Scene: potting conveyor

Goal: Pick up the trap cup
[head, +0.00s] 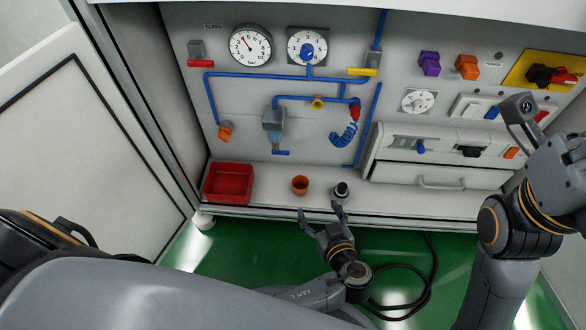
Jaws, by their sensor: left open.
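I cannot tell for sure which of the two is the trap cup. My left gripper (320,212) is open and empty at the shelf's front edge. Its fingers are spread, one below the orange cup and one just below the dark piece in the picture. It appears apart from both.
A red bin (228,183) stands at the shelf's left end. A drawer unit (440,176) bounds the shelf on the right. A black cable (432,275) lies on the green floor.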

